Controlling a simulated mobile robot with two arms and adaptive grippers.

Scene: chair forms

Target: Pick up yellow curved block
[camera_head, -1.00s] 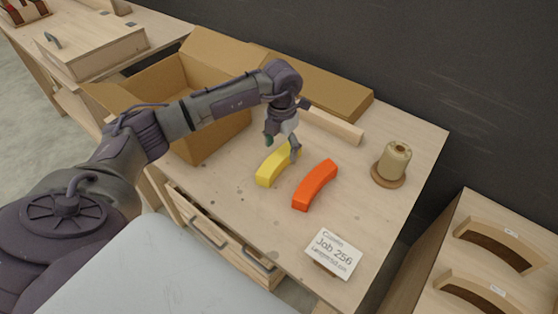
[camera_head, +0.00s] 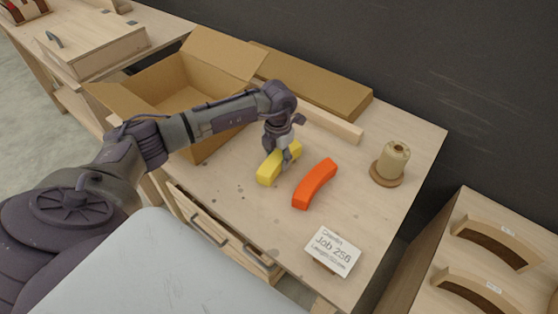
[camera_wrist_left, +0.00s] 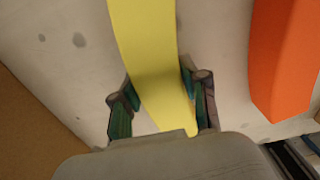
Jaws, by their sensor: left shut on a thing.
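The yellow curved block (camera_head: 268,172) lies on the wooden table, to the left of an orange curved block (camera_head: 315,184). My left gripper (camera_head: 279,155) reaches down over the yellow block and is shut on it. In the left wrist view, the yellow block (camera_wrist_left: 148,50) runs between the two fingers (camera_wrist_left: 163,98), one on each side. The orange block (camera_wrist_left: 285,60) stands apart at the right in that view. I cannot tell whether the yellow block is off the table. My right gripper is not in view.
An open cardboard box (camera_head: 190,85) stands behind my left arm. A flat cardboard piece (camera_head: 315,82) and a wooden strip (camera_head: 333,124) lie at the back. A spool of twine (camera_head: 391,161) stands at the right. A job card (camera_head: 333,252) is at the front. The table's right side is mostly clear.

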